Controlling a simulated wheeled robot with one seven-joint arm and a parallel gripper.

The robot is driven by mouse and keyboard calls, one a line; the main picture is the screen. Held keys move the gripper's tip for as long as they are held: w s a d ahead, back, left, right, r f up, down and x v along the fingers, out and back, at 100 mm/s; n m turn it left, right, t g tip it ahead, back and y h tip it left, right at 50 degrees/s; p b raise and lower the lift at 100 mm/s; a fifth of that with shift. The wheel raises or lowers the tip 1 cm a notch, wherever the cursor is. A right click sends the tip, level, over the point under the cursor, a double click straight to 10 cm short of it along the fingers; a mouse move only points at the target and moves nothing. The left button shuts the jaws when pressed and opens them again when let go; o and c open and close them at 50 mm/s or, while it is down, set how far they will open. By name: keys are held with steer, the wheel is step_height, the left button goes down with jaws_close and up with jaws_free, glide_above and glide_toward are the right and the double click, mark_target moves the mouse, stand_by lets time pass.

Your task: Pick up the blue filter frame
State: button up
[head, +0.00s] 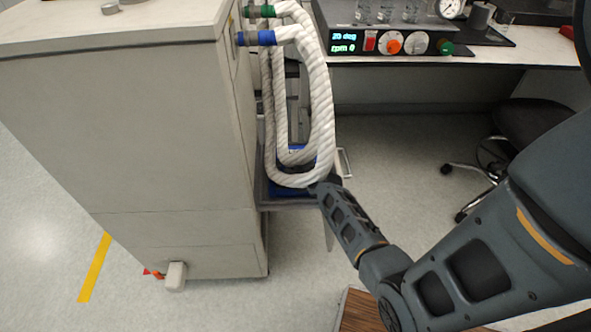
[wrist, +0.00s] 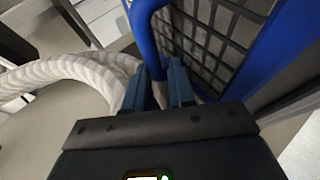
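The blue filter frame (wrist: 143,38) has a blue rim around a black grid and fills the upper right of the wrist view. In the head view only pieces of its blue (head: 284,189) show low beside the cabinet, behind the white hoses. My gripper (wrist: 160,85) is at the frame's rounded blue edge, with a finger on each side of it. The fingers are close together and appear shut on that edge. In the head view my gripper (head: 322,186) is at the frame's right side, its fingertips largely hidden.
Thick white hoses (head: 321,100) loop down from the cabinet (head: 130,130) in front of the frame; one hose (wrist: 70,70) passes close left of my fingers. A bench (head: 530,48) with a control unit (head: 400,42) stands behind. A dark chair (head: 535,125) is at right.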

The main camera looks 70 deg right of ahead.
jaws_close()
stand_by(0.3)
